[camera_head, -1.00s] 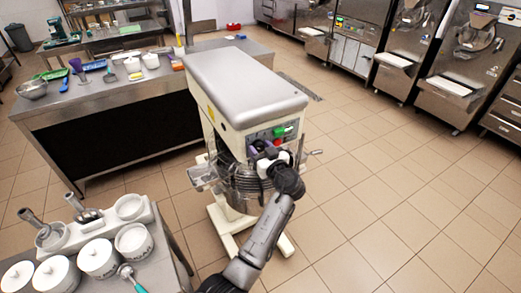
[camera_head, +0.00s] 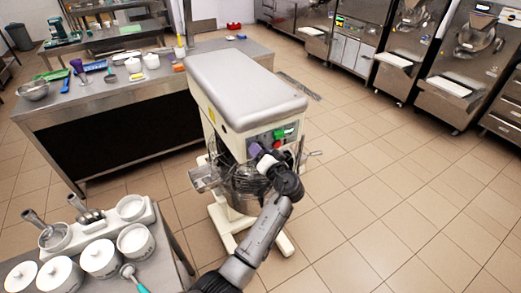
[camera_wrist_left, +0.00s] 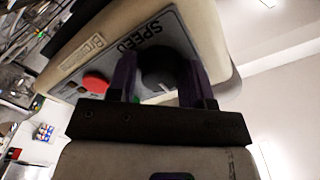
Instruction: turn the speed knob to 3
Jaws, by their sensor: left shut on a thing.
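The mixer (camera_head: 245,85) stands on the floor in the middle of the head view, with a control panel on its front. In the left wrist view the black speed knob (camera_wrist_left: 158,68) sits under the word SPEED on a grey plate (camera_wrist_left: 185,50). My left gripper (camera_wrist_left: 160,80) has its purple fingers on both sides of the knob and is shut on it. In the head view my left gripper (camera_head: 258,153) is at the front panel and hides the knob. The knob's pointer and the numbers cannot be made out. My right gripper is not in view.
A red button (camera_wrist_left: 95,82) is beside the knob. A wire bowl guard (camera_head: 235,178) is below the panel. A counter with white pots (camera_head: 100,257) is at the lower left, and a steel table (camera_head: 120,95) is behind. The floor at right is clear.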

